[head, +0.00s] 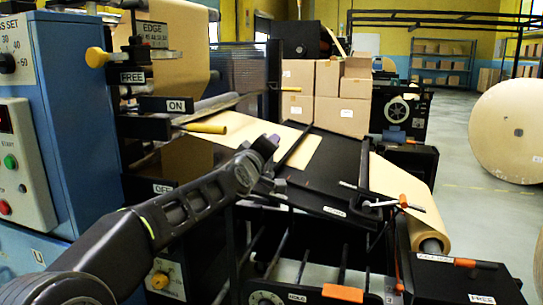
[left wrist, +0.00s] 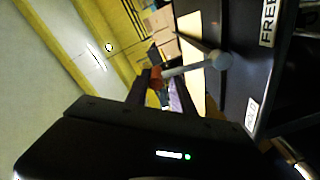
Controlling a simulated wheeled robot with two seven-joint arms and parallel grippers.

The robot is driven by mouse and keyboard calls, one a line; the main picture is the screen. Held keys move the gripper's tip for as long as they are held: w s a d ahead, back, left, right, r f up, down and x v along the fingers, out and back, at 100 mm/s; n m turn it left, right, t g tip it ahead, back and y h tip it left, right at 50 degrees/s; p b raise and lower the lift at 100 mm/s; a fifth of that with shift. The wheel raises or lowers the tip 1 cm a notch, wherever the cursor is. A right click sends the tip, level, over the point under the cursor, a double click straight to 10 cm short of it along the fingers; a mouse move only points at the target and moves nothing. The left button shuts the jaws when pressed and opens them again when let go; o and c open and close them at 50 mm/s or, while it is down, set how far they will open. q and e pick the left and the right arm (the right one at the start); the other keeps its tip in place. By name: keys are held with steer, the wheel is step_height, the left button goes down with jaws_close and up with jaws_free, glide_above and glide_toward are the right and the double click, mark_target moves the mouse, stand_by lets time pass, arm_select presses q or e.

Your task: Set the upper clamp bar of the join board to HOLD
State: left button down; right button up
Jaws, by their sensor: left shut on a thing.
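The join board (head: 340,172) is a black sloping panel in the middle of the head view, with brown kraft paper at its upper and lower ends. The upper clamp bar (head: 295,147) is a dark bar across its upper left part. My left gripper (head: 266,148) is at the board's left edge, beside that bar. In the left wrist view, my left gripper (left wrist: 158,88) is shut on the orange end of a lever (left wrist: 190,69). The lever's grey rod runs to a round pale pivot. A FREE label (left wrist: 268,22) and a HOLD label (left wrist: 251,115) sit beyond it. My right gripper is not visible.
A lower clamp bar with an orange-tipped handle (head: 403,201) crosses the board's right side. A yellow-handled lever (head: 206,128) sticks out above my left arm. A blue control cabinet (head: 75,110) stands at left. Cardboard boxes (head: 325,95) and a large paper roll (head: 512,130) are behind.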

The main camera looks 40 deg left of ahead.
arm_select(q)
steer(key=shift+a+f+n+b, duration=0.35)
steer(key=shift+f+n, duration=0.25)
steer(key=shift+f, duration=0.1)
steer(key=c, duration=1.3)
jaws_free()
steer(key=shift+r, duration=0.1)
steer(key=o, duration=0.3)
steer(key=shift+r, duration=0.1)
steer(key=shift+o, duration=0.2)
steer(key=shift+r, duration=0.15)
steer(key=shift+s, duration=0.1)
steer(key=shift+s, duration=0.1)
